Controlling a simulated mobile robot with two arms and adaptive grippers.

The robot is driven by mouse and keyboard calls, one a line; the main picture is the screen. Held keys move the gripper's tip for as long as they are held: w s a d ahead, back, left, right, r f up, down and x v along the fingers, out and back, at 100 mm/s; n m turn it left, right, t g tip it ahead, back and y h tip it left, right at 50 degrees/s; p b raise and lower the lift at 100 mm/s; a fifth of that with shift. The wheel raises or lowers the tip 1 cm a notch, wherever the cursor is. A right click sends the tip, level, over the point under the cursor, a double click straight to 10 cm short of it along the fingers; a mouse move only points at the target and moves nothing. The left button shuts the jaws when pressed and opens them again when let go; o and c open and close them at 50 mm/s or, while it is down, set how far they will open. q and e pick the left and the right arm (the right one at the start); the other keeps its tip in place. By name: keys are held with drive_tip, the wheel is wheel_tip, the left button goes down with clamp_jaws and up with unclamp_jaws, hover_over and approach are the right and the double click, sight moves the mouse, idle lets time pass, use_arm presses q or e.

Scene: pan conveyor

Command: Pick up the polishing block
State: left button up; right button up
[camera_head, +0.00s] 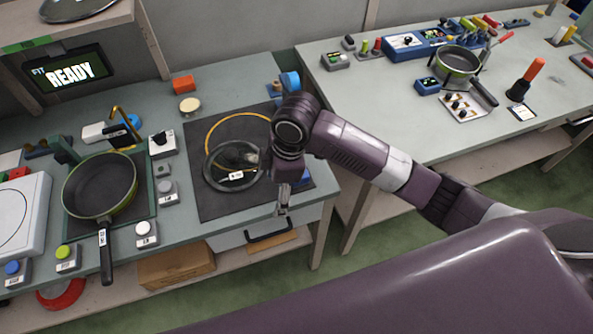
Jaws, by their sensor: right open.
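No block is clearly marked as the polishing block. A blue item (303,179) lies at the right front of the left table, partly hidden behind my right gripper; its shape is hard to tell. An orange block (183,84) lies at the back of the same table. My right gripper (284,206) points down near the table's front right edge, just left of the blue item in the picture. It is open, and I see nothing held. Whether it touches the blue item I cannot tell. My left gripper is not in view.
A dark mat (212,128) holds a round ring-like lid (222,182). A frying pan (100,186) stands at left, its handle over the front edge. Buttons line the front. A second table (390,120) at right carries a pot (457,62) and tools.

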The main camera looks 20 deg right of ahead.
drive_tip(key=w+d+r, duration=0.1)
drive_tip(key=w+d, duration=0.1)
drive_tip(key=w+d+r+n+h, duration=0.1)
drive_tip(key=w+d+r, duration=0.1)
drive_tip(key=d, duration=0.1)
drive_tip(key=w+d+r+h, duration=0.1)
drive_tip(key=w+d+r, duration=0.1)
drive_tip(key=shift+d+r+n+g, duration=0.15)
drive_tip(key=shift+n+g, duration=0.25)
drive_tip(key=shift+w+d, duration=0.1)
drive_tip(key=f, duration=0.2)
drive_tip(key=f+p, duration=0.1)
drive_tip(key=f, duration=0.1)
drive_tip(key=f+p, duration=0.1)
drive_tip(key=f, duration=0.1)
drive_tip(key=shift+s+a+f, duration=0.2)
drive_tip(key=shift+s, duration=0.05)
drive_tip(key=shift+f, duration=0.6)
drive_tip(key=c, duration=1.3)
drive_tip(key=shift+r, duration=0.15)
wheel_tip(320, 180, up, 20)
drive_tip(key=shift+f+b, duration=0.1)
drive_tip(key=shift+b, duration=1.15)
